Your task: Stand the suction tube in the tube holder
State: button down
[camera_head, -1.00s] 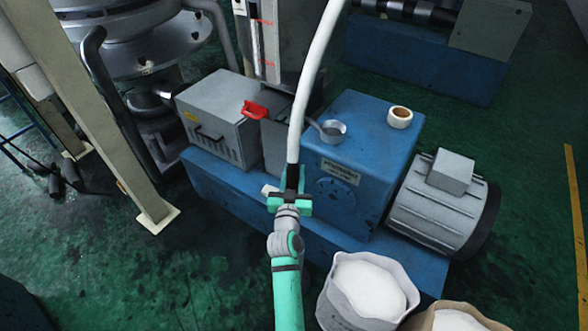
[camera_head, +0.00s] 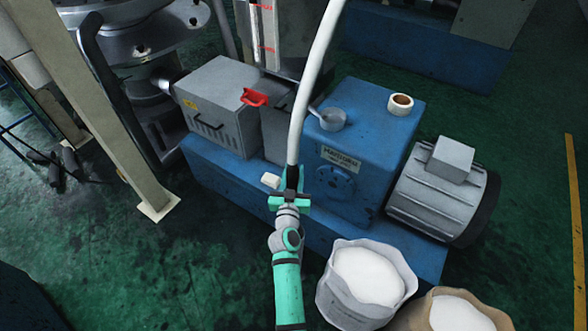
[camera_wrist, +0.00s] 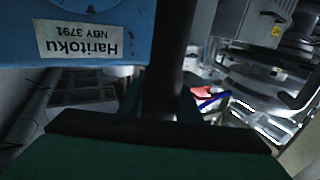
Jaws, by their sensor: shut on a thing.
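The suction tube (camera_head: 311,85) is a long white hose with a dark lower end. It rises from my gripper and leaves the top of the head view. My gripper (camera_head: 289,194) is shut on its dark lower end, in front of the blue machine box. In the wrist view the dark tube end (camera_wrist: 168,65) stands upright between the jaws, beside the blue box face with a "Haritoku" label. I cannot pick out the tube holder for certain.
Open sacks of white material (camera_head: 368,277) stand in front.

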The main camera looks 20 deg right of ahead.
notch_tip(320, 180, down, 8)
jog(key=shift+f, duration=0.25)
dwell(0.9)
dwell(0.3)
jog(key=c, duration=1.4)
grip_release()
jog(key=shift+o, duration=0.9)
jog(key=shift+f, duration=0.1)
jog(key=shift+s+f, duration=0.1)
jog(key=v, duration=1)
jog(key=shift+s+a, duration=0.2)
jog(key=shift+s, duration=0.1)
